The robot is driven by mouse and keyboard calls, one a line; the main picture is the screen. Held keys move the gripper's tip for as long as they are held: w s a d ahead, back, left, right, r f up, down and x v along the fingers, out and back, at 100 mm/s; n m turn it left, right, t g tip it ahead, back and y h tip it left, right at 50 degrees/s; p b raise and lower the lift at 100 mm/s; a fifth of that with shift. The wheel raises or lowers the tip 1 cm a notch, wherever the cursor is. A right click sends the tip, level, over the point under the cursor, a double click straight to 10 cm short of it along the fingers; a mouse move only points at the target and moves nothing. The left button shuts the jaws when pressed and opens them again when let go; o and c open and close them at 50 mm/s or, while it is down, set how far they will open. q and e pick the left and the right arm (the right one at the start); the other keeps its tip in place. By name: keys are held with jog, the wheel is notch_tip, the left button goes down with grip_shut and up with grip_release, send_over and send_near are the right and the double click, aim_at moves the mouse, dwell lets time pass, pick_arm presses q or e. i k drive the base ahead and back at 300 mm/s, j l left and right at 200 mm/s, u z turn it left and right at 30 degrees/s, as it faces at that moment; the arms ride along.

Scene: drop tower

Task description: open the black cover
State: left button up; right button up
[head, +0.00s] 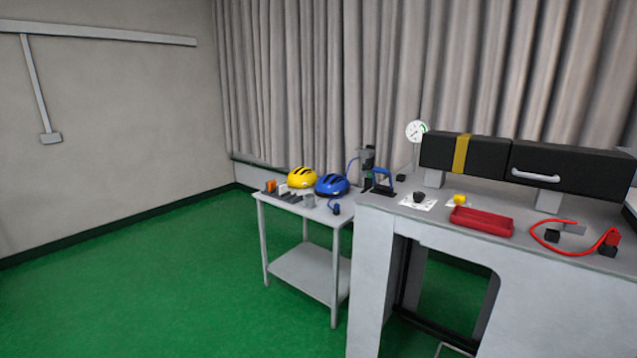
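A long black box-shaped cover (565,170) lies on grey blocks on top of the grey bench (450,225) at the right. Its right section has a light grey handle (535,175) on the front face. Its left section (435,152) has a yellow band (461,154) around it. A seam divides the two sections, and both look closed. The right end of the cover comes close to the picture's right edge. Neither of my grippers is in view.
A small side table (290,206) holds a yellow helmet (302,177) and a blue helmet (332,184). The green floor (150,290) at left is clear.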

aim_at(602, 173)
jog(key=z, duration=1.4)
jog(key=i+u, duration=0.1)
jog(key=i+l, duration=0.05)
